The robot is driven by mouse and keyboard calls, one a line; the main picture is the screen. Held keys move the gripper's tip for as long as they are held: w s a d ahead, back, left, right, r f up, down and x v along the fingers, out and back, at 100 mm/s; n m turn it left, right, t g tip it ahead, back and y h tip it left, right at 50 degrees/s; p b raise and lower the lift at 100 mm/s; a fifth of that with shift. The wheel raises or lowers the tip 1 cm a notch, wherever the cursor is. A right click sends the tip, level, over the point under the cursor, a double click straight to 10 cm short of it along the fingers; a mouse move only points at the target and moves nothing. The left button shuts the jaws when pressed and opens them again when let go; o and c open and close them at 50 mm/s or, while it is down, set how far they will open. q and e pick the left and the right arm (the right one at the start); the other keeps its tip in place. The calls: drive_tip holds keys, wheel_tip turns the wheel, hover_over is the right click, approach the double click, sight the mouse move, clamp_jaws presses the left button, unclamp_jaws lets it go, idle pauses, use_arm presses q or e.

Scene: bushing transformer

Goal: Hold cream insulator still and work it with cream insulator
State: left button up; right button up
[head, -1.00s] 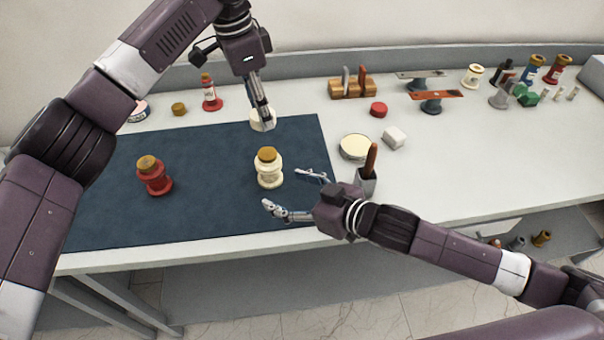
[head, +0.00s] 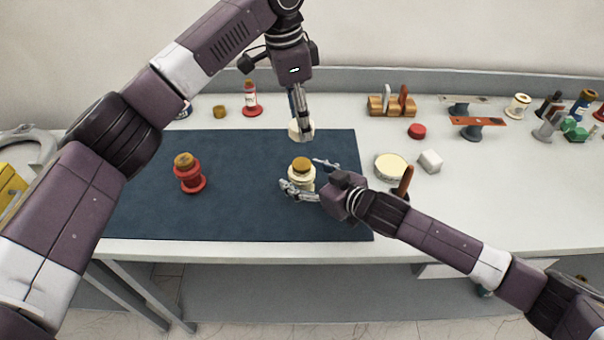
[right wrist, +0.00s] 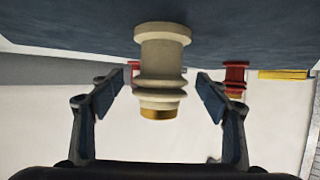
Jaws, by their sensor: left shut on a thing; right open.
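A cream insulator (head: 303,184) with a brown-gold top stands upright on the dark blue mat (head: 245,215). My right gripper (head: 303,175) is open, its fingers on either side of this insulator. In the right wrist view, which is upside down, the insulator (right wrist: 160,60) stands between the open fingers (right wrist: 160,88), with a gap on each side. My left gripper (head: 302,134) points down at the mat's back edge, shut on a second cream piece (head: 294,130). The fingers partly hide that piece, so its full shape cannot be told.
A red insulator (head: 190,178) stands on the mat's left part. To the right are a round cream-topped tin (head: 391,166), a white block (head: 430,161) and a red cap (head: 417,131). A wooden rack (head: 391,106) and a red bottle (head: 250,99) stand behind.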

sight(303, 163)
drive_tip(key=shift+w+a+f, duration=0.2)
drive_tip(key=shift+w+a, duration=0.05)
drive_tip(key=shift+w, duration=0.1)
drive_tip(key=c, duration=1.6)
use_arm(q)
wheel_tip(303, 163, down, 4)
drive_tip(key=n, duration=0.5)
drive_tip(key=shift+s+d+r+n+t+y, duration=0.1)
drive_tip(key=shift+r+n+t+y, duration=0.05)
drive_tip(key=shift+n+t+y, duration=0.2)
drive_tip(key=shift+f, duration=3.25)
